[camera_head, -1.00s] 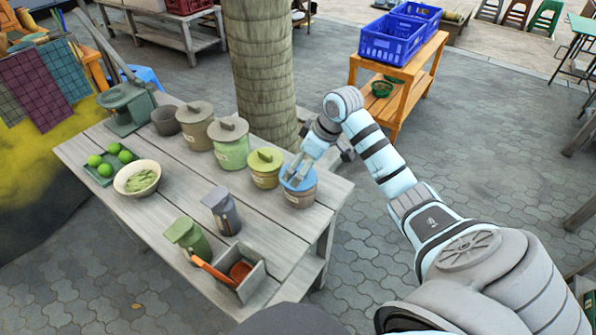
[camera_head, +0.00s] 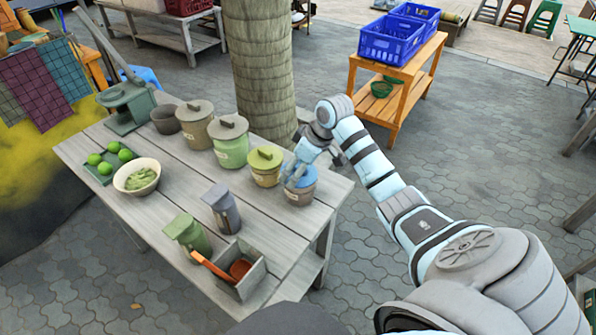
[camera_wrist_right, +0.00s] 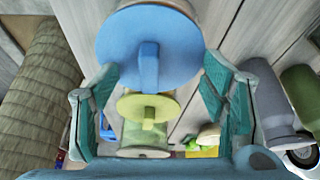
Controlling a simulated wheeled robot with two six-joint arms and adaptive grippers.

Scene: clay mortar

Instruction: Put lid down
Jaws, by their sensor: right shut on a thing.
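The blue lid (camera_head: 303,182) is at the mouth of the brown jar (camera_head: 299,196) at the right end of the table. I cannot tell whether it rests fully on the rim. In the right wrist view the blue lid (camera_wrist_right: 120,55) shows its raised bar handle, with a bit of the jar (camera_wrist_right: 170,4) past its edge. My left gripper is not in view.
Beside it stand a jar with a yellow-green lid (camera_head: 265,170), a green jar (camera_head: 231,150) and a tan jar (camera_head: 196,130). Two bottle-like jars and a grey box (camera_head: 240,275) sit at the front. A tree trunk (camera_head: 262,70) rises behind the table.

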